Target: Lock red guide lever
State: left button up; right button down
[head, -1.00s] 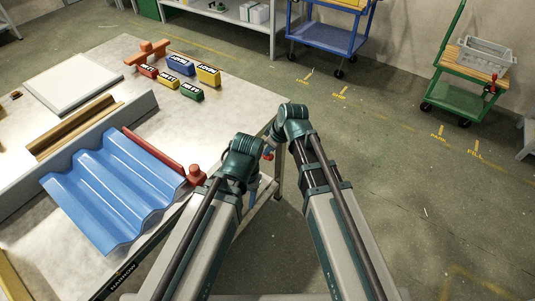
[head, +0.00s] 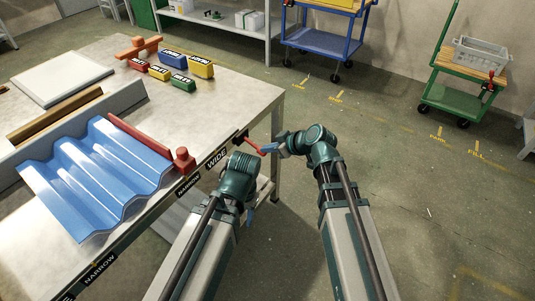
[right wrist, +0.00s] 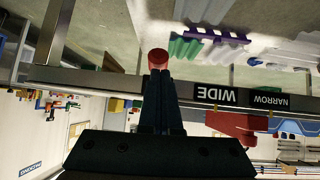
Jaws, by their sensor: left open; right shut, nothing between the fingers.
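The red guide lever (head: 254,144) sticks out from a dark mount on the table's right edge, beside the WIDE label (head: 217,158). My right gripper (head: 272,148) points left, at the lever's outer end. In the right wrist view, which is upside down, its dark fingers (right wrist: 160,85) are shut, and the lever's round red end (right wrist: 158,58) shows at their tips. I cannot tell whether they touch. A red guide bar (head: 150,142) with an end post lies along the blue corrugated sheet (head: 95,180). My left gripper (head: 249,215) is open, hanging low, mostly hidden by its arm.
Several coloured labelled blocks (head: 182,83) and a white board (head: 62,75) lie on the table (head: 235,100). A blue cart (head: 320,40) and a green cart (head: 455,103) stand behind.

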pick_arm(q)
jog(key=shift+p, duration=0.35)
jog(key=shift+r+p, duration=0.75)
jog(key=shift+p, duration=0.05)
pick_arm(e)
jog(key=shift+r, duration=0.75)
jog(key=shift+r, duration=0.1)
